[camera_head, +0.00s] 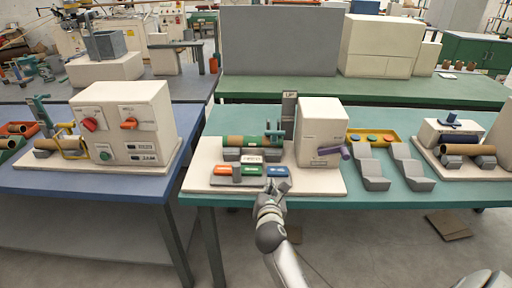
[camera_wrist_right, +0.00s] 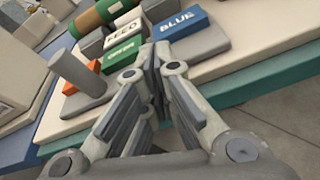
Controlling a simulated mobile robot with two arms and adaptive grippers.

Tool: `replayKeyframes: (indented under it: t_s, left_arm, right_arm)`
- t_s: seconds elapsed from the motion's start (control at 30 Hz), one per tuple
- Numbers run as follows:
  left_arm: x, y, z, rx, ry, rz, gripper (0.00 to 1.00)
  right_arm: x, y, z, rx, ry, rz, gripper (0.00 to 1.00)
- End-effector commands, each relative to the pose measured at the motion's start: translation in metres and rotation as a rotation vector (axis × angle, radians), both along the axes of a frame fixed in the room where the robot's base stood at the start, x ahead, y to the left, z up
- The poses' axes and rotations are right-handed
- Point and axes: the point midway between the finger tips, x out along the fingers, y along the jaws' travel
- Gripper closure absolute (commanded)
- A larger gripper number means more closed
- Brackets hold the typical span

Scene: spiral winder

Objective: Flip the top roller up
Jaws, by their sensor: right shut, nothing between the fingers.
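The spiral winder stands on a cream base plate (camera_head: 320,185) on the middle table. A brown cardboard tube (camera_head: 245,141) with green parts at its right lies on grey supports, beside a grey post marked UP (camera_head: 289,112). I cannot tell the top roller apart from the tube. A white box (camera_head: 320,132) with a purple handle (camera_head: 332,150) stands to the right. My right gripper (camera_head: 274,188) is shut and empty, at the front edge of the control panel. In the right wrist view its fingertips (camera_wrist_right: 152,58) are by the green (camera_wrist_right: 122,55) and blue (camera_wrist_right: 180,28) blocks. My left gripper is out of view.
The control panel also has an orange block (camera_head: 223,170), a grey knob and a FEED label (camera_wrist_right: 123,32). A yellow tray (camera_head: 384,134) and grey stepped blocks (camera_head: 370,168) stand right of the white box. A blue table (camera_head: 110,195) with another machine is at left.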

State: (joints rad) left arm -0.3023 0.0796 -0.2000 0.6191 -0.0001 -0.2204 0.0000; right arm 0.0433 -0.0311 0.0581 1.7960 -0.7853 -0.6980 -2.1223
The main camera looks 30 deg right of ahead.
Motion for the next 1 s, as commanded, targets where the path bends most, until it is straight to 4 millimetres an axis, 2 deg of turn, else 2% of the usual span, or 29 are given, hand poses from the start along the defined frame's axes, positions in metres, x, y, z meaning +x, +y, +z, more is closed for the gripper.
replayKeyframes:
  t_s: [0.1,0.3,0.77,1.0]
  left_arm:
    - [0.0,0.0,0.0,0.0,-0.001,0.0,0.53]
    - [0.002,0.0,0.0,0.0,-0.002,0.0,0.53]
    - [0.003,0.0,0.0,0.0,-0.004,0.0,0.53]
    - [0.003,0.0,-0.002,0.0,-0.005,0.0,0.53]
  right_arm:
    - [0.011,-0.004,0.021,-0.14,0.019,0.022,1.0]
    - [0.018,-0.007,0.038,-0.269,0.043,0.038,1.0]
    - [0.022,-0.01,0.039,-0.284,0.048,0.04,1.0]
    - [0.049,-0.027,0.034,-0.282,0.047,0.038,1.0]
